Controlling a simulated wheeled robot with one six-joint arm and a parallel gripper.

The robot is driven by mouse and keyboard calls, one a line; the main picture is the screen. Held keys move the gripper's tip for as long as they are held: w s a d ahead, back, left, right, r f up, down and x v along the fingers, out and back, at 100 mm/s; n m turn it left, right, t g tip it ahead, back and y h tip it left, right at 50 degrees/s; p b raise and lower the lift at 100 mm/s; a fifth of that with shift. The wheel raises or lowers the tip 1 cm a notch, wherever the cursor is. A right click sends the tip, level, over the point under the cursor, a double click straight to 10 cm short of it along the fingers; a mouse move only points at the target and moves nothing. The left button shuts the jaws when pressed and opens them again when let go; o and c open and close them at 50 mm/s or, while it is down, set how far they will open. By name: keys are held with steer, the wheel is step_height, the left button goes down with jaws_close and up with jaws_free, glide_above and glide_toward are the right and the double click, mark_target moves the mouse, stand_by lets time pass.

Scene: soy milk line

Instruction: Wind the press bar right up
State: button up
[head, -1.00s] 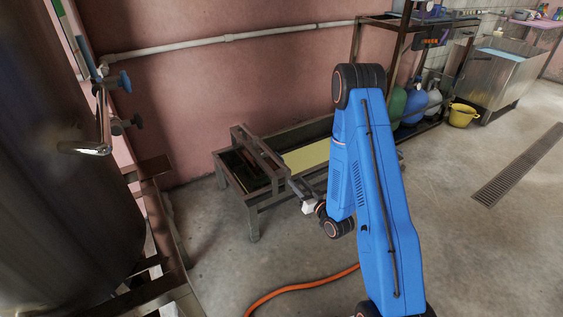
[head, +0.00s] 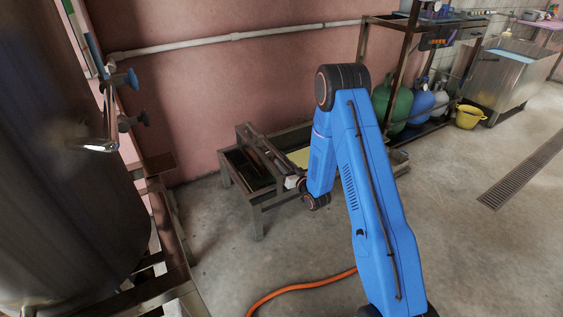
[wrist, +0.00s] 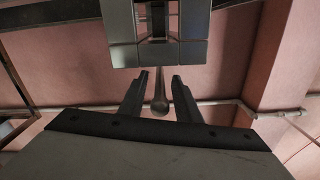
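The press is a low dark metal frame (head: 257,205) against the pink wall in the head view. Its slanting bar (head: 257,143) stands over the left end. My gripper (head: 291,183) is close to the bar's near end; its fingers are too small to read there. In the wrist view my gripper (wrist: 159,92) has its two dark fingers apart. A thin rod with a round knob (wrist: 160,107) shows in the gap, touching neither finger. I cannot tell whether it lies between them or beyond them. A grey block (wrist: 155,52) is above the fingertips.
A large steel tank (head: 55,170) with a valve stands at the left. A pale yellow surface (head: 299,157) lies in the trough right of the press. Gas cylinders (head: 418,103) and a yellow bucket (head: 468,116) are at the back right. An orange hose (head: 300,287) crosses the floor.

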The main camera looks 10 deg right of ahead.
steer(key=shift+x, duration=1.05)
jaws_close()
steer(key=shift+d, duration=0.1)
